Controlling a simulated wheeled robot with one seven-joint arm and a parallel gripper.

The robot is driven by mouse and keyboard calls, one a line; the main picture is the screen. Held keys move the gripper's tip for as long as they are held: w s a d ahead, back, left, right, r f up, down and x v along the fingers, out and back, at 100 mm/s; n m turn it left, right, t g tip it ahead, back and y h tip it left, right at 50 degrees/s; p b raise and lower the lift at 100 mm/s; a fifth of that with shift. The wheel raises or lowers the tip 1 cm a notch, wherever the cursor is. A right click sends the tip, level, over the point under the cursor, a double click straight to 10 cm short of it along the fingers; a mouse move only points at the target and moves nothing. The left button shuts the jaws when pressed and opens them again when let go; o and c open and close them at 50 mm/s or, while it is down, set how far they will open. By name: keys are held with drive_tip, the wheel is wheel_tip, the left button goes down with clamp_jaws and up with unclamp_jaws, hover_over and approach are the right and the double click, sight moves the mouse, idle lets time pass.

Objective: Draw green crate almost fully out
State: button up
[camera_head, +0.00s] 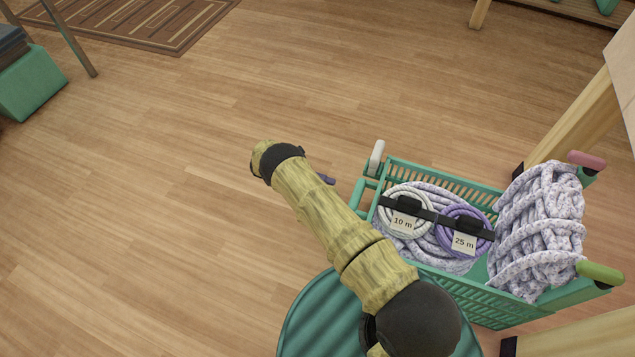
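The green crate (470,181) stands on the floor at the right, with slotted walls and a handle bar (359,192) on its left end. It holds a coil of pale speckled rope, a white coil (384,206) tagged "10 m" and a purple coil (480,225) tagged "25 m" under a black strap. A thick bundle of pale speckled rope (538,232) rises at its right end. My arm crosses in front of the crate's left end and bends down left of the handle. It hides my fingertips and any contact with the handle. A small dark purple piece (326,179) shows beside it, unclear whether mine.
Wooden legs (580,122) of a piece of furniture stand behind the crate at right. A white peg (376,157) stands by the crate's back left corner. The wooden floor (130,200) to the left is open. A brown rug (150,22) and a green box (32,82) lie far left.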

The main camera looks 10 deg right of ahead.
drive_tip(key=b+v, duration=0.1)
drive_tip(key=v, duration=0.1)
drive_tip(key=shift+w+a+b, duration=0.15)
drive_tip(key=shift+a+b, duration=0.1)
drive_tip(key=shift+b, duration=0.05)
idle(0.5)
